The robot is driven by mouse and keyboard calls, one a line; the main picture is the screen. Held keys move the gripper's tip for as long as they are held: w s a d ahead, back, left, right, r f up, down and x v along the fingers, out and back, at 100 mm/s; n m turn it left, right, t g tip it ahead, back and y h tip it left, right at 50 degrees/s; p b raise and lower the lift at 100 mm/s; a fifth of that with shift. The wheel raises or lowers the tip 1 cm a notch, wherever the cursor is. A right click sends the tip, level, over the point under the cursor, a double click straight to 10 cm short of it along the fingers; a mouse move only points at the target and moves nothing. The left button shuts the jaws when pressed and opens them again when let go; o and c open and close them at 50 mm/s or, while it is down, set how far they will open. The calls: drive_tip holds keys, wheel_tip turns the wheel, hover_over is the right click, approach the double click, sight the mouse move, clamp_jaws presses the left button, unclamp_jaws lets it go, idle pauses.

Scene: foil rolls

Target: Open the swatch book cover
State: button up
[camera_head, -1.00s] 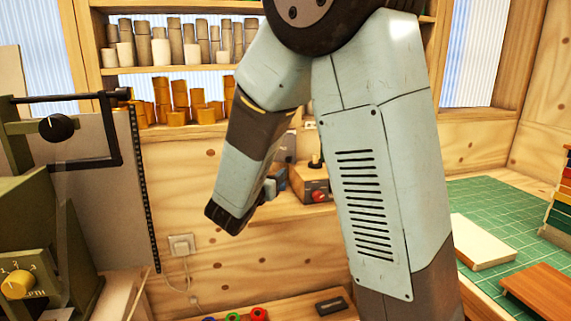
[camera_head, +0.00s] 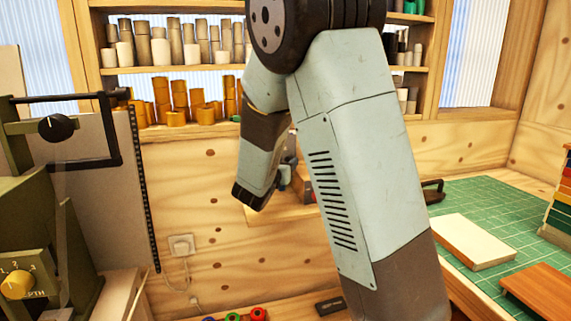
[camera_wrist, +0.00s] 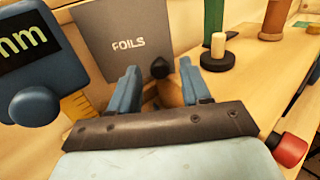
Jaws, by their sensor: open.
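A grey cover marked FOILS (camera_wrist: 122,42), which I take to be the swatch book cover, stands upright in front of my gripper in the wrist view. A dark rounded knob or tab (camera_wrist: 160,69) shows by its lower right edge. My gripper (camera_wrist: 158,76) is open, with its two blue fingers apart on either side of the knob in the picture. I cannot tell whether they touch anything. The cover looks closed. In the head view my arm hides most of the book, and my gripper is small and partly hidden.
A blue gauge with a digital display (camera_wrist: 38,45) stands close on the left in the wrist view. A green post (camera_wrist: 216,35), a pale roll and a red knob (camera_wrist: 290,148) are on the right. A green cutting mat (camera_head: 490,210) and a cream block (camera_head: 465,240) lie to the right.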

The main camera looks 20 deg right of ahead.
drive_tip(key=shift+c, duration=0.5)
clamp_jaws()
drive_tip(key=shift+d+h, duration=0.1)
drive_tip(key=shift+h, duration=0.2)
